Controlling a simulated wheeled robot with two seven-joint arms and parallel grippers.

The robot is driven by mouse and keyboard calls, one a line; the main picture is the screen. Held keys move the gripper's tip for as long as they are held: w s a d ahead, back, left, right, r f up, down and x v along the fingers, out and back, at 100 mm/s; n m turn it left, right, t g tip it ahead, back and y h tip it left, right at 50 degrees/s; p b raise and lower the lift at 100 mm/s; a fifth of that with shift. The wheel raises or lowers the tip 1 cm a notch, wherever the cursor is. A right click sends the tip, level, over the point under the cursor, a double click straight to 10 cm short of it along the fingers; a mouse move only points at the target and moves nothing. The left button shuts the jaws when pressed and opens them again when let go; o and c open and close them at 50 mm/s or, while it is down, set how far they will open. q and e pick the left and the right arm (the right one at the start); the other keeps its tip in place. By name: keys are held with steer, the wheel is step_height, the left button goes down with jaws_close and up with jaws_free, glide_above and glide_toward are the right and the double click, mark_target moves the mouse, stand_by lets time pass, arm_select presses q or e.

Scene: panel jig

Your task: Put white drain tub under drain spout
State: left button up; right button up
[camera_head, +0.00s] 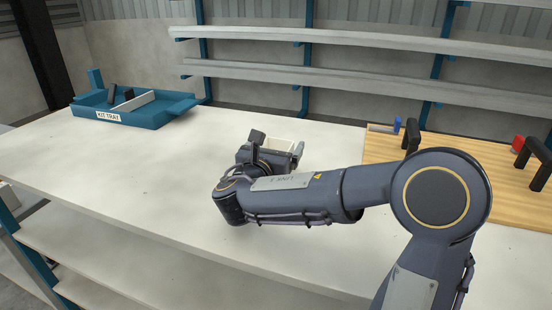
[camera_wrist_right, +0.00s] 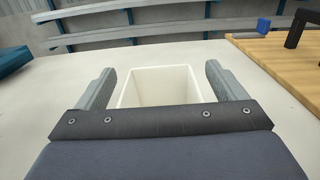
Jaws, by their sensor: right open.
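The white drain tub (camera_wrist_right: 157,85) stands on the pale bench top, open side up. In the head view only part of its rim (camera_head: 279,144) shows behind my right wrist. My right gripper (camera_wrist_right: 157,80) is open, with one finger on each side of the tub. A narrow gap shows between each finger and the tub wall, so no firm grip is seen. In the head view my right gripper (camera_head: 278,148) is partly hidden by its own wrist. My left gripper is in neither view. I cannot make out a drain spout.
A blue kit tray (camera_head: 146,115) with dark and pale parts sits at the bench's far left. A wooden panel (camera_head: 470,168) with black handles (camera_head: 411,137), a blue piece (camera_head: 397,124) and a red piece (camera_head: 517,144) lies at right. The bench (camera_head: 110,165) between is clear.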

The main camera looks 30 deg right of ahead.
steer(key=c, duration=1.1)
